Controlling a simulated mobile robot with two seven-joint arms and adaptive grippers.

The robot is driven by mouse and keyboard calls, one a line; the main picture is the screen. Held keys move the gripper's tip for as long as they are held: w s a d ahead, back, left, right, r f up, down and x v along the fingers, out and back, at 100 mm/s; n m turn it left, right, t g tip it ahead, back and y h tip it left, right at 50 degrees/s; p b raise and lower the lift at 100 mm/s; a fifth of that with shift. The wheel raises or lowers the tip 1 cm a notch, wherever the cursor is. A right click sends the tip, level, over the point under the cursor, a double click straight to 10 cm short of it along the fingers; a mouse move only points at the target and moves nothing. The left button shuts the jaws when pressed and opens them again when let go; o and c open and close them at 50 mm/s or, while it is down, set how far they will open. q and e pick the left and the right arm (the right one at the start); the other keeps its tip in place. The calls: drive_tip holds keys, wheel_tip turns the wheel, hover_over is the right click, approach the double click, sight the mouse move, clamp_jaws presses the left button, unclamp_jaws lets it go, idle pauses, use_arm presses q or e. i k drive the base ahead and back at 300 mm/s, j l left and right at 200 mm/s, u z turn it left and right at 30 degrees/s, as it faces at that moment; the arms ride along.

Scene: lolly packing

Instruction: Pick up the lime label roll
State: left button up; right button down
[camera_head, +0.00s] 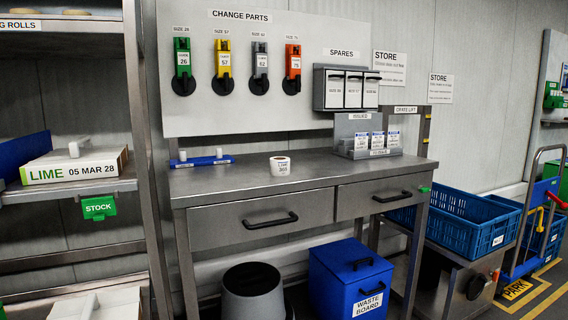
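The lime label roll (280,167) is a small white roll with a dark opening on top and a green "LIME" print on its side. It stands upright on the grey metal workbench (228,180), a little left of the middle and towards the back half of the top. Nothing touches it or covers it. Neither of my grippers shows in the head view.
A blue holder (202,161) with small white pieces lies left of the roll. A grey rack of cards (352,152) stands to its right. A "LIME 05 MAR 28" carton (75,166) sits on the left shelf. The bench front is clear.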

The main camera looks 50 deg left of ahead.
sight(279, 166)
drive_tip(key=i+l+u, duration=0.1)
drive_tip(key=i+u, duration=0.3)
drive_tip(key=i+l+u, duration=0.2)
drive_tip(key=u, duration=0.2)
drive_tip(key=i+l+u, duration=0.3)
drive_tip(key=u, duration=0.15)
